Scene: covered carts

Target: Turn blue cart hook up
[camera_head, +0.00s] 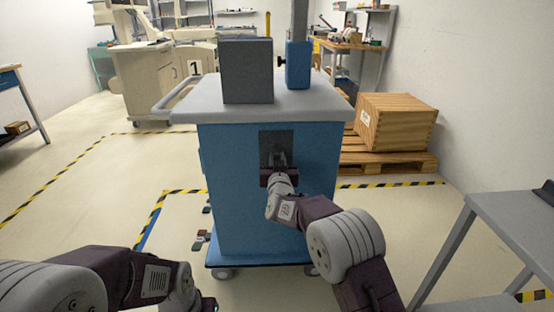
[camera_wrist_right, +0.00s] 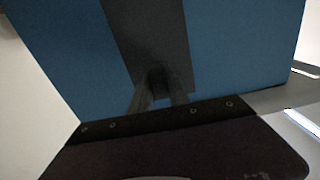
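The blue cart (camera_head: 235,190) stands upright in front of me with a grey top. A dark plate (camera_head: 277,138) is set on its near face, and it also shows in the right wrist view (camera_wrist_right: 150,35). The small dark blue cart hook (camera_wrist_right: 158,76) is at the lower part of this plate, mostly hidden by the fingers; which way it points cannot be told. My right gripper (camera_head: 278,160) is at the plate. Its fingers (camera_wrist_right: 160,92) are close together on either side of the hook and look shut on it. My left gripper (camera_head: 208,303) is barely in view at the bottom edge.
A grey box (camera_head: 247,70) and a blue post base (camera_head: 298,65) stand on the cart top. A wooden crate (camera_head: 395,122) on a pallet (camera_head: 385,160) is behind right. A grey table (camera_head: 515,220) is at the right.

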